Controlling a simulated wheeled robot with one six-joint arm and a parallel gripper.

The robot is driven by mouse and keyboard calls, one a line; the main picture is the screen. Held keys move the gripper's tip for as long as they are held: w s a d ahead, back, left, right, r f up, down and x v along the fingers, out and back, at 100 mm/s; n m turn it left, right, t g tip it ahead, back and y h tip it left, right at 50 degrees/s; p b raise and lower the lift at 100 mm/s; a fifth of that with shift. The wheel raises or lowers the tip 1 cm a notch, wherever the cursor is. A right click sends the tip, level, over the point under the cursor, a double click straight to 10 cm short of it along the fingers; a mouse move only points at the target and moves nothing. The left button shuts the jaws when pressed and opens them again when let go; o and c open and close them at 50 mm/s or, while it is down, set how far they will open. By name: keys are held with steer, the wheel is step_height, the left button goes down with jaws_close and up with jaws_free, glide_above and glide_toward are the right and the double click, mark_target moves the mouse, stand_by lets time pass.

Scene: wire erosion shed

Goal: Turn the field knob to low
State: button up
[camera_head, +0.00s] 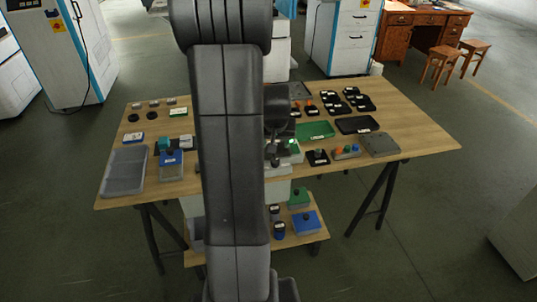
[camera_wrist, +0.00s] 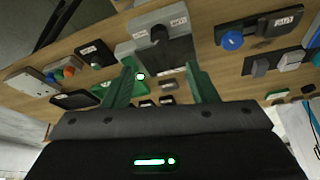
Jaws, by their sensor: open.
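In the wrist view, my gripper (camera_wrist: 161,70) shows two green fingers spread apart with nothing held between them. Beyond the fingertips, near the top middle, is a dark knob (camera_wrist: 159,34) on a grey box (camera_wrist: 181,51) with small white labels. The labels are too small to read, so I cannot tell for sure that this is the field knob or where it points. The fingertips appear apart from the knob. In the head view, my arm covers the middle of the table and hides most of the gripper and this area.
The wooden table (camera_head: 420,137) carries a grey tray (camera_head: 124,172), a blue box (camera_head: 171,165), a green tray (camera_head: 316,130) and a button box (camera_head: 346,151). In the wrist view, a blue knob (camera_wrist: 232,41) sits right of the grey box. Black trays crowd the table's right side.

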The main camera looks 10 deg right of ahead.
mark_target(275, 161)
steer(key=p+x, duration=0.1)
steer(key=x, duration=1.2)
steer(key=shift+s, duration=0.15)
steer(key=c, duration=1)
